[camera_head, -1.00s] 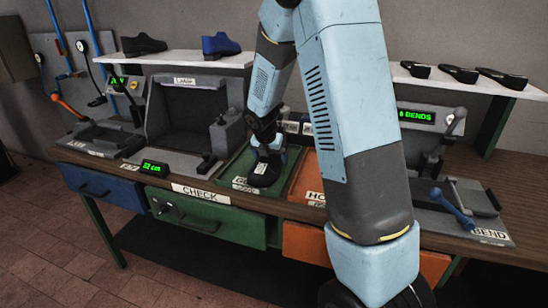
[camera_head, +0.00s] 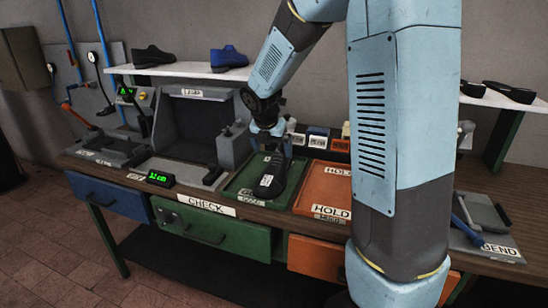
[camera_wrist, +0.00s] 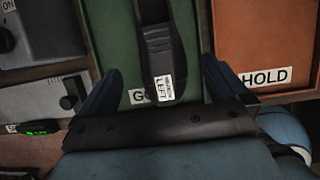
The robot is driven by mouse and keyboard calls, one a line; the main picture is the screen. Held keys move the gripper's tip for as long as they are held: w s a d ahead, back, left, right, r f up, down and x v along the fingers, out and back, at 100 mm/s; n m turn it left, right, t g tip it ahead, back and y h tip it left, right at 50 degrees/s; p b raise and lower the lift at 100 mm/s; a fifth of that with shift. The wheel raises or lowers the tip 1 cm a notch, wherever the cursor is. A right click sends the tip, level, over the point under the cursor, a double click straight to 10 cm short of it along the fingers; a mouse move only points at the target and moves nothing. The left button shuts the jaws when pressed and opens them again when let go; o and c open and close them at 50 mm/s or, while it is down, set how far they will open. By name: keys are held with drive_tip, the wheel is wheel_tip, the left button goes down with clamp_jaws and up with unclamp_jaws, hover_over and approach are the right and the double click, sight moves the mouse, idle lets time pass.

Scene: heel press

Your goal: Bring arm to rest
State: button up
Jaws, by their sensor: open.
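My gripper (camera_head: 268,128) is above the back part of the green tray (camera_head: 240,183), left of my upright arm link in the head view. In the wrist view my gripper (camera_wrist: 160,88) has its two blue fingers spread wide, with nothing held between them. A dark shoe part (camera_head: 270,179) with a white label lies on the green tray. In the wrist view the shoe part (camera_wrist: 160,50) shows between and beyond the fingers, its label reading "LEFT".
An orange HOLD tray (camera_head: 325,186) lies right of the green one. A grey lamp booth (camera_head: 200,125) stands to the left. A shelf (camera_head: 185,70) with shoes runs behind. The bend fixture (camera_head: 485,222) is at the right end. Drawers (camera_head: 210,230) front the bench.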

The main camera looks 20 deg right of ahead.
drive_tip(key=s+d+r+m+y, duration=0.1)
drive_tip(key=s+d+r+m, duration=0.1)
drive_tip(key=s+r+m, duration=1.05)
drive_tip(key=s+r+m+t+y, duration=0.1)
drive_tip(key=s+m, duration=1.5)
drive_tip(key=s, duration=0.2)
drive_tip(key=shift+t+y, duration=0.4)
drive_tip(key=shift+s+a, duration=0.1)
